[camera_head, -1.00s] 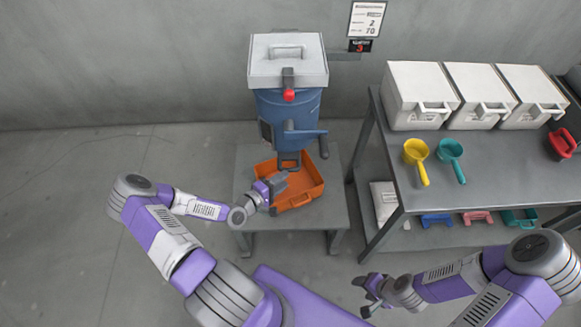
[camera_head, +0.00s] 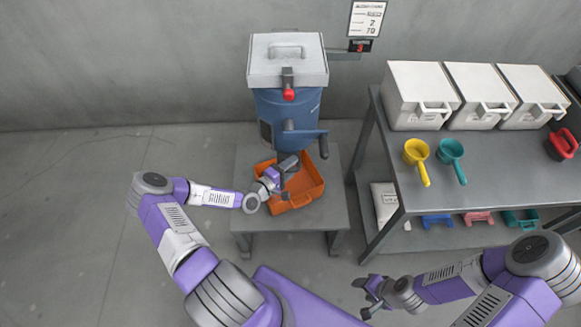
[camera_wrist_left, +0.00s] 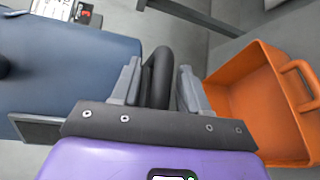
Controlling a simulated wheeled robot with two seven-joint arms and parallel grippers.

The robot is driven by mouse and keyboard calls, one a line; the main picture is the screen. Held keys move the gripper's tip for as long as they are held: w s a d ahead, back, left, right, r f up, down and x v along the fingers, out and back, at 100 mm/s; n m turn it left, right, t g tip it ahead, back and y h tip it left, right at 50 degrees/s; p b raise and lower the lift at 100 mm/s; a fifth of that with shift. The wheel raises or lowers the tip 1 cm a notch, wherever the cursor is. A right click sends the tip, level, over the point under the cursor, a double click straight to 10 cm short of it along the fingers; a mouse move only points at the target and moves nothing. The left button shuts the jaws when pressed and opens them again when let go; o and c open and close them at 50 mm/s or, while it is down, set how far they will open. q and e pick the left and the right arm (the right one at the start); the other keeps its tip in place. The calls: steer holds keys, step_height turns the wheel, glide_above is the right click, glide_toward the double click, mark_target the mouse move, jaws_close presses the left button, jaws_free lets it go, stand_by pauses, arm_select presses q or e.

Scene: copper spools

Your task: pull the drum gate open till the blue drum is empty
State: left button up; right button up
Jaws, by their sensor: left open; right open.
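The blue drum (camera_head: 270,105) with a white lid (camera_head: 287,68) stands behind a low grey table. In the left wrist view the blue drum (camera_wrist_left: 80,70) fills the left side. A dark loop handle (camera_wrist_left: 160,62), which looks like the drum gate's, stands between the fingers of my left gripper (camera_wrist_left: 158,88). The fingers are open on either side of it; contact cannot be told. In the head view my left gripper (camera_head: 284,172) is just below the drum's front and hides the outlet. My right gripper (camera_head: 369,295) is open and empty, low and away from the drum.
An orange tray (camera_head: 312,187) sits under the drum on the low table (camera_head: 247,218). A bench (camera_head: 428,195) at right holds white boxes (camera_head: 420,95), a yellow scoop (camera_head: 416,155), a teal scoop (camera_head: 451,152) and a red scoop (camera_head: 561,144). Floor at left is clear.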

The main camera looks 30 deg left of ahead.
arm_select(q)
steer(key=shift+c, duration=0.3)
jaws_close()
steer(key=shift+s, duration=0.1)
steer(key=s+d, duration=0.1)
steer(key=s, duration=0.2)
steer(key=s+d+p, duration=0.1)
steer(key=shift+s+d+f, duration=0.1)
steer(key=shift+s+d, duration=0.05)
steer(key=shift+d, duration=0.2)
steer(key=shift+c, duration=1)
jaws_free()
steer(key=shift+o, duration=1.3)
steer(key=shift+a, duration=0.1)
